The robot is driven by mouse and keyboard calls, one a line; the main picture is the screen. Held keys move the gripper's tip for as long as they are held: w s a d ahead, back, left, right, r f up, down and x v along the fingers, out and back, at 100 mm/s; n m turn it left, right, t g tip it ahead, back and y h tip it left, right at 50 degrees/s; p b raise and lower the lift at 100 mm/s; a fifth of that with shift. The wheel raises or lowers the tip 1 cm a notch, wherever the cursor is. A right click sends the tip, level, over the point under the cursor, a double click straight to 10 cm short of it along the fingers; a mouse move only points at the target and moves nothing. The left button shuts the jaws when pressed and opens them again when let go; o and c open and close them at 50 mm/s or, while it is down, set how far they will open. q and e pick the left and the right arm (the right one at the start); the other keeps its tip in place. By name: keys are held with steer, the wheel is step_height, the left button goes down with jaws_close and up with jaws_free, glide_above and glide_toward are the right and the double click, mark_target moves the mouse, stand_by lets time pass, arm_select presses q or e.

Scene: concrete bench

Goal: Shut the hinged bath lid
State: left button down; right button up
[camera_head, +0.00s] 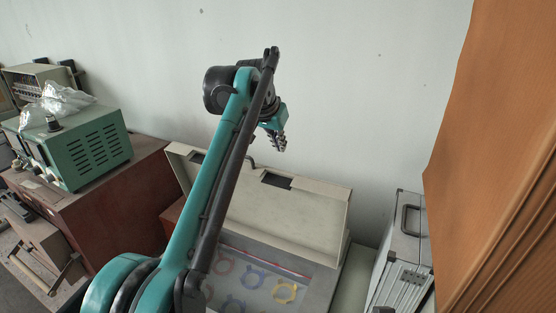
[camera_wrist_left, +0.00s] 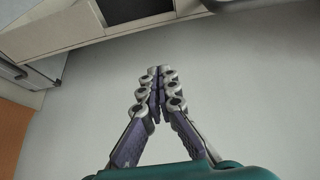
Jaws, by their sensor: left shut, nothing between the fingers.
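The bath lid (camera_head: 300,215) is a cream panel that stands open, raised along the back of the bath. Its top edge has dark cutouts. The bath (camera_head: 322,290) is below it, with several coloured rings lying inside. My left arm crosses in front and hides the left part of the lid and bath. My left gripper (camera_head: 279,143) is shut and empty, above the lid's top edge and apart from it in the picture. In the left wrist view its fingertips (camera_wrist_left: 158,78) meet against the pale wall, with a pale edge of the lid (camera_wrist_left: 120,40) above. My right gripper is not in view.
A silver case (camera_head: 400,255) stands to the right of the bath. A large orange-brown panel (camera_head: 505,170) fills the right side. A green instrument (camera_head: 95,150) sits on a dark red box (camera_head: 105,215) at left. The pale wall (camera_head: 370,80) is close behind.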

mark_target(277, 171)
arm_select(q)
steer(key=a+x, duration=0.1)
steer(key=x, duration=0.5)
steer(key=s, duration=0.4)
steer(key=shift+a+p, duration=0.4)
steer(key=shift+w+f, duration=0.2)
steer(key=shift+w, duration=0.1)
steer(key=shift+s, duration=0.15)
